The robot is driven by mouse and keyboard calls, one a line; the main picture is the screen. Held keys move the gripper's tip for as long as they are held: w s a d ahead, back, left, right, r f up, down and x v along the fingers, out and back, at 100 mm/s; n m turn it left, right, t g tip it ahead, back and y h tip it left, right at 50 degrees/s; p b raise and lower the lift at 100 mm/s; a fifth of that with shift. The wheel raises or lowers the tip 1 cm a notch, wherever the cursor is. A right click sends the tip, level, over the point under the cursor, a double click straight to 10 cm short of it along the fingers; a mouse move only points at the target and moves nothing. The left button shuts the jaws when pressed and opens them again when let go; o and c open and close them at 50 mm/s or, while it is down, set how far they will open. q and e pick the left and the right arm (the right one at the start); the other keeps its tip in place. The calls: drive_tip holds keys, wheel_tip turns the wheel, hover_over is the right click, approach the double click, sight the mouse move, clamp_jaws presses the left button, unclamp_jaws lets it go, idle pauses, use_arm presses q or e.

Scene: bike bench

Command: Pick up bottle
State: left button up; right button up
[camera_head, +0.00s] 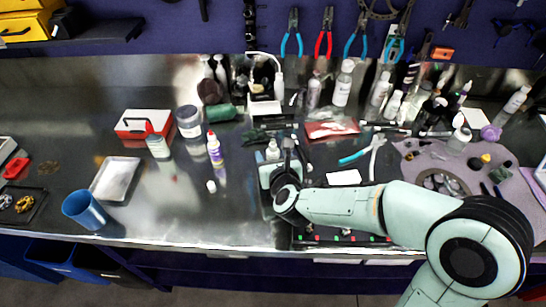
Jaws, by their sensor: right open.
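Several bottles stand on the metal bench; I cannot tell which one the task names. A white bottle with a purple label and red tip (214,150) stands upright further left. My left gripper is out of view.
A red and white box (142,124), jars (188,122), a metal tray (115,178) and a blue cup (84,211) occupy the left. More bottles and tools crowd the back right. The front-left middle of the bench is clear.

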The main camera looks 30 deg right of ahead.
sight(272, 150)
drive_tip(key=x, duration=0.4)
drive_tip(key=shift+d+f, duration=0.1)
drive_tip(key=shift+d, duration=0.1)
drive_tip(key=shift+s, duration=0.1)
drive_tip(key=c, duration=1)
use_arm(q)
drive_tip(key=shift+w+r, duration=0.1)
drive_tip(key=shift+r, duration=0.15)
use_arm(e)
drive_tip(key=shift+c, duration=0.2)
